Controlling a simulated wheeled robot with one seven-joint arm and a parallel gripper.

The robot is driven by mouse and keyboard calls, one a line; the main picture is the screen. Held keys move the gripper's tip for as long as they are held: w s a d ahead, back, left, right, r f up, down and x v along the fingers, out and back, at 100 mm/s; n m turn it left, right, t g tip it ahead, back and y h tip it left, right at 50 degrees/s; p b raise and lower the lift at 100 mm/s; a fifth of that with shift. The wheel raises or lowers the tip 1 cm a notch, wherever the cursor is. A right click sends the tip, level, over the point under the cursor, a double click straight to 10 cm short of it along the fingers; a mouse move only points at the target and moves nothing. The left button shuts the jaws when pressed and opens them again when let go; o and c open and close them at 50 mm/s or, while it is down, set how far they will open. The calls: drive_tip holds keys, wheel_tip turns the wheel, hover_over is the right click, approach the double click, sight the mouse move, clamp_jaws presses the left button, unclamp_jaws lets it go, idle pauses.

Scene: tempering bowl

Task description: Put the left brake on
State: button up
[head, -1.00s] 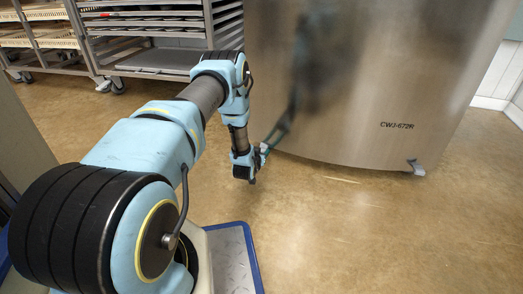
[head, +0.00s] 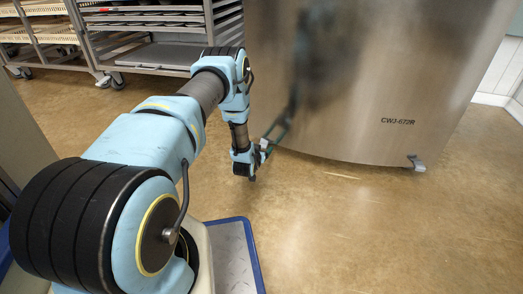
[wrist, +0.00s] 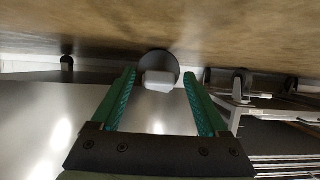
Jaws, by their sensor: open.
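The left brake is a small pale pedal (wrist: 158,81) on a dark round caster wheel (wrist: 158,62) under the steel cabinet (head: 375,80). In the wrist view, where the floor is at the top, the pedal lies between the green fingers of my gripper (wrist: 160,88), just past their tips. The gripper is open and I see no finger touching the pedal. In the head view my gripper (head: 264,150) is low at the cabinet's left bottom edge. The left caster is mostly hidden there. The right brake pedal (head: 416,163) sticks out at the cabinet's right bottom corner.
A wheeled tray rack (head: 160,55) stands at the back left, left of the cabinet. Another wheeled rack (head: 35,35) is beside it. Another cabinet caster (wrist: 67,62) shows in the wrist view. The tan floor (head: 350,235) in front of the cabinet is clear.

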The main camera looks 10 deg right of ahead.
drive_tip(key=p+v, duration=0.5)
drive_tip(key=v, duration=0.4)
drive_tip(key=shift+s+a+r, duration=0.1)
drive_tip(key=shift+s+r, duration=0.05)
drive_tip(key=shift+r, duration=0.05)
drive_tip(key=shift+s+a+r, duration=0.1)
drive_tip(key=shift+s+a, duration=0.2)
drive_tip(key=shift+s, duration=0.25)
drive_tip(key=a+r+n+g+y+p, duration=0.1)
drive_tip(key=a+r+g+y+p, duration=0.3)
drive_tip(key=r, duration=1)
drive_tip(key=a+r+n+g+p, duration=0.1)
drive_tip(key=a+r+p, duration=0.2)
drive_tip(key=a+r, duration=0.7)
drive_tip(key=s+a+r+n+g+y+p, duration=0.1)
drive_tip(key=s+a+r+g+p, duration=0.15)
drive_tip(key=s+r, duration=0.85)
drive_tip(key=s+a+r+n+g+y+p, duration=0.1)
drive_tip(key=s+a+r+n+g+p, duration=0.2)
drive_tip(key=s+r, duration=0.9)
wheel_tip(320, 180, up, 37)
drive_tip(key=a+m+p, duration=0.1)
drive_tip(key=p, duration=3.5)
drive_tip(key=shift+a+p, duration=0.2)
drive_tip(key=shift+p, duration=0.2)
